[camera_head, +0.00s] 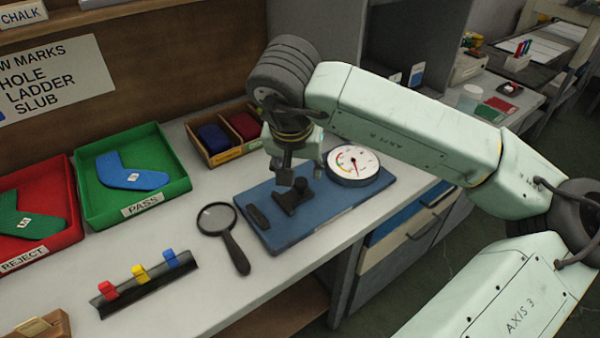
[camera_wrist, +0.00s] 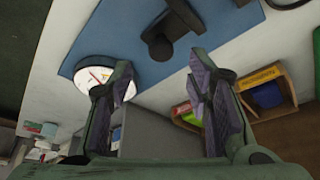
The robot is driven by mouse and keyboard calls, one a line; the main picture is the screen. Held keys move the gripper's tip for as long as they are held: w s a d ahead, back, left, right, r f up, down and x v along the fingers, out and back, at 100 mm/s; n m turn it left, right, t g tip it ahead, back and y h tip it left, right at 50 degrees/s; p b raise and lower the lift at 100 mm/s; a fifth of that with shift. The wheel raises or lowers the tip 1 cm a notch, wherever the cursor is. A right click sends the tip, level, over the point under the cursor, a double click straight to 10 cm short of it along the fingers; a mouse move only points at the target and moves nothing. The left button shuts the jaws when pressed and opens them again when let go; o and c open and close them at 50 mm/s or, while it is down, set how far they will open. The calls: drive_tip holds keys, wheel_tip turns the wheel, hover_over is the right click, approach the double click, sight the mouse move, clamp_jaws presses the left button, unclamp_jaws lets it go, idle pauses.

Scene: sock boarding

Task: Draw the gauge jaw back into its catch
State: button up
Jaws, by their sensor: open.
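The gauge has a blue base plate (camera_head: 315,220) on the bench, with a round white dial (camera_head: 353,162) at its right end. The black gauge jaw (camera_head: 290,202) with an upright knob stands mid-plate, apart from a flat black block (camera_head: 257,216) at the left. I cannot make out the catch. My gripper (camera_head: 292,180) is open and empty, just above and partly in front of the jaw. In the wrist view, the open fingers (camera_wrist: 160,64) point toward the jaw and its dark knob (camera_wrist: 160,45), with nothing between them. The dial (camera_wrist: 95,76) is partly behind one finger.
A magnifying glass (camera_head: 237,250) lies left of the plate. A rack with coloured clips (camera_head: 145,287) is at the front left. The green PASS tray (camera_head: 180,190) and red REJECT tray (camera_head: 72,230) hold socks. A divided wooden box (camera_head: 205,156) stands behind the plate.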

sight(301, 181)
drive_tip(key=p+x, duration=0.1)
drive_tip(key=x, duration=0.4)
drive_tip(key=shift+w+f, duration=0.1)
drive_tip(key=shift+f, duration=0.2)
drive_tip(key=shift+c, duration=0.4)
clamp_jaws()
